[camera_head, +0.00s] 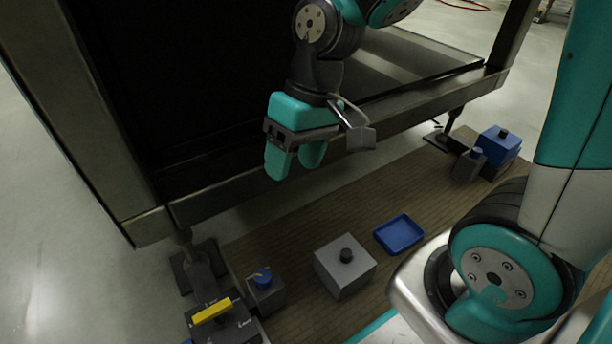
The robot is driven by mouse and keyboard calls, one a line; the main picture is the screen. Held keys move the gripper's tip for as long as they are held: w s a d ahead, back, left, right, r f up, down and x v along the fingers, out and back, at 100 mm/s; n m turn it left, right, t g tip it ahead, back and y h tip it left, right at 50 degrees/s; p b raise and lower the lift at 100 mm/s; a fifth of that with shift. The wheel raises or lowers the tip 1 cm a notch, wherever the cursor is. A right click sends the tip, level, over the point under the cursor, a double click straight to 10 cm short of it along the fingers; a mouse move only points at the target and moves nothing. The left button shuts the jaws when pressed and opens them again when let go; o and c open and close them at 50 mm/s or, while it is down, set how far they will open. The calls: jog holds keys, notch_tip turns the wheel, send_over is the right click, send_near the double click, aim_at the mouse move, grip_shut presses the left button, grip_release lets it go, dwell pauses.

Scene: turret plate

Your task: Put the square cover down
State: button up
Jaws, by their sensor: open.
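My gripper (295,160) hangs fingers down in front of the dark metal frame, above the brown mat. Its two teal fingers are apart, with nothing visible between them. A grey square block with a black knob (345,266) stands on the mat below it, to the lower right and clear of the fingers. A blue square piece with a black knob (499,141) sits on a base at the far right. I cannot tell for certain which knobbed piece is the square cover.
A shallow blue tray (399,234) lies empty beside the grey block. A small grey box with a blue top (264,286) and a dark box with a yellow bar (212,311) stand at the lower left. The mat (330,212) is bare behind the block. The metal frame (240,185) rises behind.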

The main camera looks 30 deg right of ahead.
jog(key=s+a+r+n, duration=0.3)
jog(key=s+r+n, duration=0.1)
jog(key=s, duration=0.5)
jog(key=shift+s+a+r+t+y, duration=0.2)
jog(key=shift+s+r+t+y, duration=0.1)
jog(key=shift+r, duration=0.35)
jog(key=shift+w, duration=0.1)
jog(key=shift+a, duration=0.25)
